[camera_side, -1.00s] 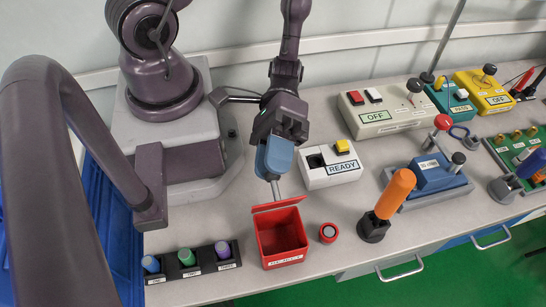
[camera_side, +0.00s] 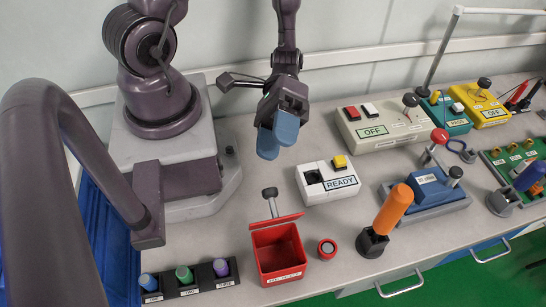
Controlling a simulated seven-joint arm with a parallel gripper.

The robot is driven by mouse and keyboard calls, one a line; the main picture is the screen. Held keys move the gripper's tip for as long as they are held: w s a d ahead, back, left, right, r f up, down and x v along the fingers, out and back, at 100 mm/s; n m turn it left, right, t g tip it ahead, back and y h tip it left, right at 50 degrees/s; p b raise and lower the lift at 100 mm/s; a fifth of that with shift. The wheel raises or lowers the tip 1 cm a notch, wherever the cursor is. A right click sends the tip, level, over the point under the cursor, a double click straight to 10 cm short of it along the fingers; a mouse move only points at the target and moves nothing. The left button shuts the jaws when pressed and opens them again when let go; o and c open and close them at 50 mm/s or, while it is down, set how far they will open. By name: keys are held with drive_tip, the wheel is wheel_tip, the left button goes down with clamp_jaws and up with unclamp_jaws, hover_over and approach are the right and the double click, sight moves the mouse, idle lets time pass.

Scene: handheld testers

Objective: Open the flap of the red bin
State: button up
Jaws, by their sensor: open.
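The red bin (camera_side: 279,276) stands near the front edge of the bench, with a white label on its front. Its red flap (camera_side: 276,220) is raised at the back rim, and the inside of the bin is exposed and looks empty. A metal stem with a grey knob (camera_side: 270,192) sticks up from the flap and leans back. My gripper (camera_side: 277,138), with blue fingers, is open and empty. It hangs above and behind the knob, apart from it.
A black rack (camera_side: 190,280) with three coloured caps is at left. The white READY box (camera_side: 327,181) is behind right, and an orange handle (camera_side: 394,208) stands further right. The bench left of the flap is clear.

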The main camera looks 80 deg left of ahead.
drive_tip(key=shift+w+a+r, duration=0.1)
drive_tip(key=shift+a, duration=0.25)
